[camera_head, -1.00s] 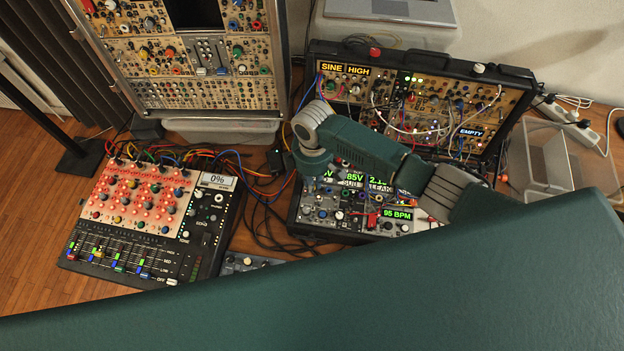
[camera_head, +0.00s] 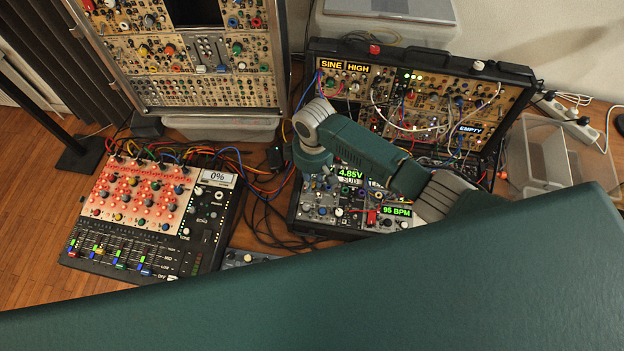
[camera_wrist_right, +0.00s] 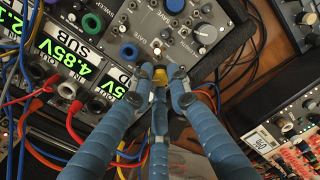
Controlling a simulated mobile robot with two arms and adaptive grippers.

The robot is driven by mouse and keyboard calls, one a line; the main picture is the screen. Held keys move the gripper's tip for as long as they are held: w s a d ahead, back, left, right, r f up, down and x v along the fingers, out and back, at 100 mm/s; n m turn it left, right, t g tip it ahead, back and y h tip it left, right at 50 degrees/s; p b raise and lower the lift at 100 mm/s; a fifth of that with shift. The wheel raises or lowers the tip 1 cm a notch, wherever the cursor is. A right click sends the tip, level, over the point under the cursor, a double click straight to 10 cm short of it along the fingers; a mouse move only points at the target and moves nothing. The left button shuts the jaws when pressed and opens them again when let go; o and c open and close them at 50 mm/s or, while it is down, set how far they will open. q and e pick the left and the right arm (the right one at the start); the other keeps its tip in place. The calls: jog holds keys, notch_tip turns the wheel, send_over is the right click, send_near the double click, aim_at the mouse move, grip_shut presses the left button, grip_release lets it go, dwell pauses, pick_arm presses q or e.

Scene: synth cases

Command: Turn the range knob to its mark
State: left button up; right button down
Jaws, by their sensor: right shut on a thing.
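The panel belongs to the front synth case (camera_head: 318,221), which shows 4.85V and 95 BPM in green. In the head view, my right arm reaches over this case and hides the fingertips. My left gripper is not in view.
Red and black plugs with loose cables crowd the left. A fader mixer (camera_head: 120,259) stands left of the case, and an open synth case (camera_head: 340,95) behind it.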

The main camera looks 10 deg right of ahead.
aim_at(314, 182)
jog(key=shift+d, duration=0.1)
jog(key=c, duration=1.9)
grip_release()
jog(key=shift+c, duration=0.2)
jog(key=shift+r, duration=0.15)
notch_tip(314, 182, up, 12)
jog(key=shift+w+d, duration=0.15)
